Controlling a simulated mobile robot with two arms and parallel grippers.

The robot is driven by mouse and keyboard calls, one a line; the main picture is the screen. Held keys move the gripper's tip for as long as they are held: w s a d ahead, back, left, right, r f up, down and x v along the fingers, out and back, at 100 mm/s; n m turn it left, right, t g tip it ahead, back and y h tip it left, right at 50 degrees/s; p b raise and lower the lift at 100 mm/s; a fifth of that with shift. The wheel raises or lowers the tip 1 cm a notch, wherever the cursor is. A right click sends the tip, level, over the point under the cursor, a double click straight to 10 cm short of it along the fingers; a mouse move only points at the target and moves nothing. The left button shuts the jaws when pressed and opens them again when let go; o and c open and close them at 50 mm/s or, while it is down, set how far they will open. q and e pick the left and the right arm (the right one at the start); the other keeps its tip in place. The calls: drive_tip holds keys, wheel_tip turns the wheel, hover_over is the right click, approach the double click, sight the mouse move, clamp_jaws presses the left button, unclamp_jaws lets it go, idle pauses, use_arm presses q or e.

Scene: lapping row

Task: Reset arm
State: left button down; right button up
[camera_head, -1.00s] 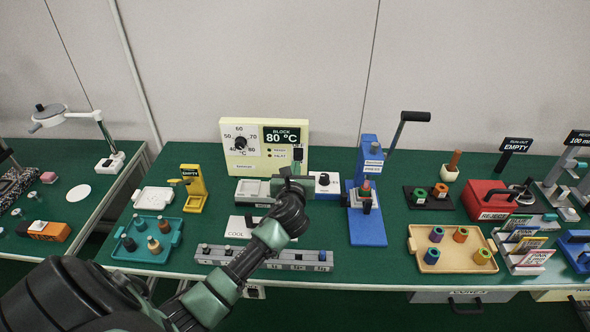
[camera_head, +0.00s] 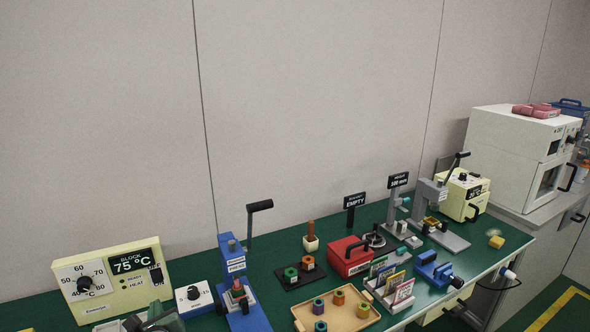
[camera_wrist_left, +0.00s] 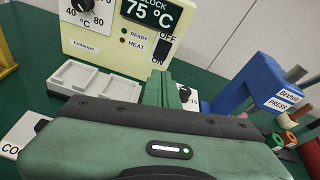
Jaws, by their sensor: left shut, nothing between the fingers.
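My left gripper (camera_head: 158,318) shows at the bottom left of the head view, cut off by the lower edge. It is in front of the cream heating block unit (camera_head: 112,283), whose display reads 75 °C. In the left wrist view my gripper's green fingers (camera_wrist_left: 160,90) are together, with nothing between them. They point at the block unit (camera_wrist_left: 120,35), near its grey tray-like block (camera_wrist_left: 92,82). I cannot tell whether they touch anything. My right arm is not in view.
A blue press (camera_head: 238,285) stands right of my left gripper; it also shows in the left wrist view (camera_wrist_left: 258,82). Further right are a tan tray (camera_head: 335,312), a red reject box (camera_head: 350,257) and a card rack (camera_head: 390,290). A white oven (camera_head: 515,150) stands at the far right.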

use_arm(q)
drive_tip(key=s+d+f+n+g+h, duration=0.1)
drive_tip(key=s+d+f+n, duration=0.1)
drive_tip(key=s+n, duration=0.2)
drive_tip(key=s+d+f+n+g+h, duration=0.1)
drive_tip(key=s+d+f+n, duration=0.2)
drive_tip(key=s+n, duration=0.1)
drive_tip(key=s+d+f+n+g+h, duration=0.1)
drive_tip(key=s+d+f+n+g, duration=0.1)
drive_tip(key=s, duration=0.4)
drive_tip(key=shift+s+d+f+n, duration=0.15)
drive_tip(key=shift+d+f+n, duration=0.1)
drive_tip(key=shift+n, duration=0.35)
drive_tip(key=shift+s+d+f+n, duration=0.1)
drive_tip(key=shift+f+n, duration=0.15)
drive_tip(key=shift+n, duration=0.35)
drive_tip(key=s+d+f+n+g+h, duration=0.1)
drive_tip(key=s+d+n+g+h, duration=0.1)
drive_tip(key=s+d+n, duration=0.55)
drive_tip(key=s+d+n+g+h, duration=0.3)
drive_tip(key=s+n, duration=0.2)
drive_tip(key=s, duration=0.5)
wheel_tip(320, 180, down, 25)
drive_tip(key=s, duration=0.2)
drive_tip(key=s+a+f+g, duration=0.2)
drive_tip(key=s+a+f, duration=0.1)
drive_tip(key=s+f, duration=1.3)
drive_tip(key=shift+s+a+f, duration=0.2)
drive_tip(key=shift+s+f, duration=0.2)
drive_tip(key=shift+f, duration=0.35)
